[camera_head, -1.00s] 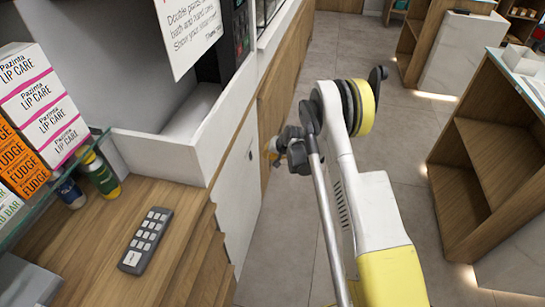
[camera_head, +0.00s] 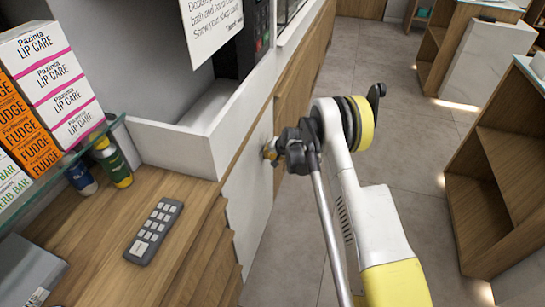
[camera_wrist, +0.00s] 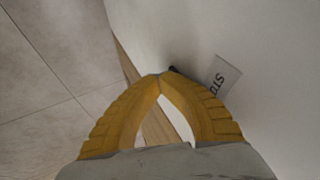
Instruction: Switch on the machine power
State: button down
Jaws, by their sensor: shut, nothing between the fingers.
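The machine's white side panel (camera_head: 248,205) stands beyond the wooden counter. My gripper (camera_head: 268,153) has its yellow fingers at the upper part of this panel. In the wrist view my gripper (camera_wrist: 162,75) has its fingertips together and nothing between them. A small dark part (camera_wrist: 173,70) on the white panel (camera_wrist: 255,45) is just beside the fingertips and partly hidden by them. I cannot tell whether they touch it. A tilted grey label (camera_wrist: 222,76) with partly readable letters, like "STO", is next to it. The power switch's state cannot be seen.
The wooden counter (camera_head: 110,240) holds a grey keypad remote (camera_head: 154,231). Lip care boxes (camera_head: 60,85) and small bottles (camera_head: 112,163) are at the left. A paper sign (camera_head: 212,25) hangs above. Wooden shelves (camera_head: 505,170) stand at the right, with open floor (camera_head: 395,130) between.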

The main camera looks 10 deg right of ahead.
jog(key=shift+a+f, duration=0.15)
jog(key=shift+a, duration=0.1)
dwell(0.4)
jog(key=shift+w+a+r, duration=0.15)
jog(key=shift+w+r, duration=0.05)
jog(key=shift+r, duration=0.65)
